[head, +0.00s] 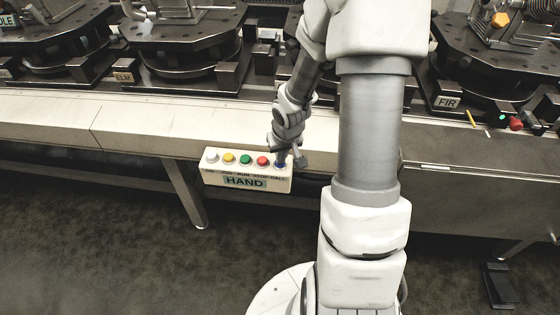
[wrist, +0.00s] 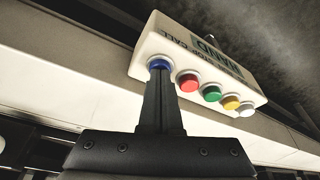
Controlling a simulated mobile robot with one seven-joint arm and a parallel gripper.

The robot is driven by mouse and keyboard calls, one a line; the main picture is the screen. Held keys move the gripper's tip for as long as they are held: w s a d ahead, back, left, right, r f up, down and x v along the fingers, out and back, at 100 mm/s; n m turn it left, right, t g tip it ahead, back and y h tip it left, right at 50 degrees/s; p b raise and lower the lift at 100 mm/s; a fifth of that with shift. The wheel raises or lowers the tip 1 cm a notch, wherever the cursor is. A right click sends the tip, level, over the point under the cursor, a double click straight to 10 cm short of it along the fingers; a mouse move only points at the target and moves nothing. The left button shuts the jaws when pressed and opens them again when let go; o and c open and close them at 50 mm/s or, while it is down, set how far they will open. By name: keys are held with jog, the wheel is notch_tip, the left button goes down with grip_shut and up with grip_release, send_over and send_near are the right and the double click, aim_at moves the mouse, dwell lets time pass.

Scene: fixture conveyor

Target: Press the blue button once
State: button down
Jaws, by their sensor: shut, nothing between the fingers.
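The blue button (wrist: 158,63) is at one end of a white control box marked HAND (head: 213,181). In the head view the blue button (head: 280,166) is the rightmost in the row, mostly hidden by my gripper (head: 281,158). In the wrist view my gripper (wrist: 158,76) is shut and empty, with its fingertips at the blue button's edge. I cannot tell whether they touch it or whether it is pushed in. The red (wrist: 188,82), green (wrist: 210,92), yellow (wrist: 230,102) and white (wrist: 246,109) buttons are beside it, clear of the fingers.
The box hangs on the front edge of a pale conveyor rail (head: 130,128). Dark fixtures on round bases, one labelled FIR (head: 447,102) and one ELM (head: 124,77), stand behind it. A red and green part (head: 515,123) lies at the right. Carpeted floor is open in front.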

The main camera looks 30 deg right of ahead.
jog(key=shift+f, duration=0.15)
notch_tip(320, 180, up, 6)
jog(key=p, duration=0.6)
jog(key=d+p+v, duration=0.1)
jog(key=p+v, duration=0.7)
jog(key=v, duration=0.9)
jog(key=shift+a+r, duration=0.25)
jog(key=shift+a, duration=0.2)
